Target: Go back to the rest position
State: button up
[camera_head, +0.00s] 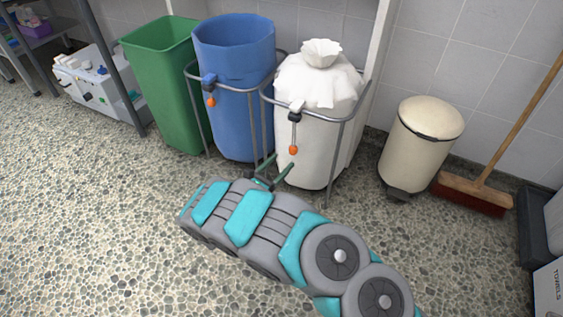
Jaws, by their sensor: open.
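My gripper (272,174) is at the far end of my grey and teal arm, which reaches over the pebbled floor from the lower right. Its two thin green fingers are spread apart with nothing between them. They appear just in front of the white bag (318,118), near its lower left side; whether they touch it I cannot tell. The white bag is full, gathered at the top, and stands in a grey metal frame (341,150) with an orange-tipped clip hanging in front.
A blue bin bag (236,105) in a frame and a green bin (165,85) stand left of the white bag. A cream pedal bin (420,145), a broom (476,192) and a towels box (549,288) are to the right. The floor at left (90,220) is clear.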

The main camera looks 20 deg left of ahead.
jog(key=w+d+r+m+g+h, duration=0.1)
jog(key=w+d+r+m+h, duration=0.15)
jog(key=d+r, duration=0.3)
jog(key=w+d+r+m+g+h, duration=0.1)
jog(key=w+d+r+m+h, duration=0.2)
jog(key=d, duration=0.4)
jog(key=s+d+r+m+g+h+p, duration=0.1)
jog(key=s+d+r+m+g, duration=0.3)
jog(key=d, duration=0.6)
jog(key=s+d+r+m+g+h, duration=0.2)
jog(key=d+r+m+g, duration=0.3)
jog(key=d, duration=0.4)
jog(key=s+d+r+m+g+h+p, duration=0.1)
jog(key=s+d+r+m+g, duration=0.25)
jog(key=d+r, duration=0.45)
jog(key=s+d+m+g+y+p, duration=0.1)
jog(key=s+d+m+g+y, duration=0.2)
jog(key=s+d, duration=0.4)
jog(key=s+d+m+g+y, duration=0.2)
jog(key=s+d+m, duration=0.25)
jog(key=s, duration=0.45)
jog(key=s+a+r+m+y, duration=0.1)
jog(key=s+a+m+y, duration=0.3)
jog(key=s, duration=0.4)
jog(key=s+a+r+m+y+p, duration=0.1)
jog(key=s+a+m+y, duration=0.2)
jog(key=s+a+y, duration=0.2)
jog(key=shift+s+a+m, duration=0.25)
jog(key=shift+s+m, duration=0.1)
jog(key=shift+s, duration=1.55)
